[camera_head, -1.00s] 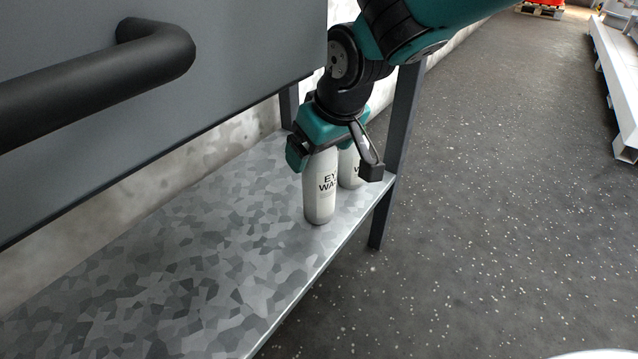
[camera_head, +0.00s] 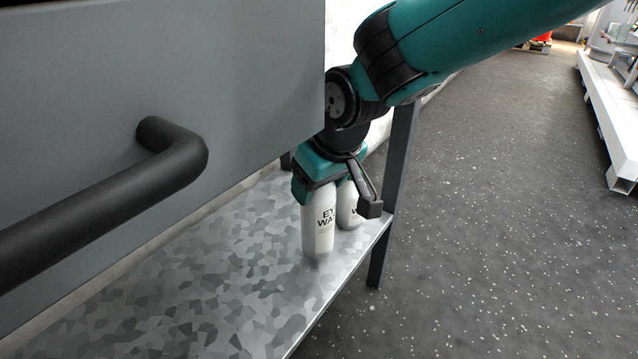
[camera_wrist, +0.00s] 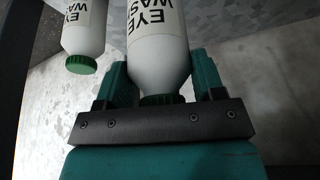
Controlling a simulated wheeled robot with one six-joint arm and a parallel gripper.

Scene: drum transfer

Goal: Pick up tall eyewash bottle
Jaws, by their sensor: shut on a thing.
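The tall white eyewash bottle (camera_head: 319,228) stands upright at the right end of a metal shelf in the head view. My gripper (camera_head: 318,190) reaches down from above and is shut around its upper part. In the wrist view the bottle (camera_wrist: 158,45) sits between the two teal fingers (camera_wrist: 158,78), its green cap close to the palm. I cannot tell whether its base is clear of the shelf. A second, shorter-looking white bottle (camera_head: 348,208) stands just behind and to the right, partly hidden by my gripper. It also shows at the upper left of the wrist view (camera_wrist: 83,28), apart from the fingers.
The metal shelf (camera_head: 210,290) is bare to the left of the bottles. A grey panel with a black handle (camera_head: 175,155) hangs above it at left. A dark post (camera_head: 395,185) stands at the shelf's right corner. Open speckled floor (camera_head: 500,230) lies to the right.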

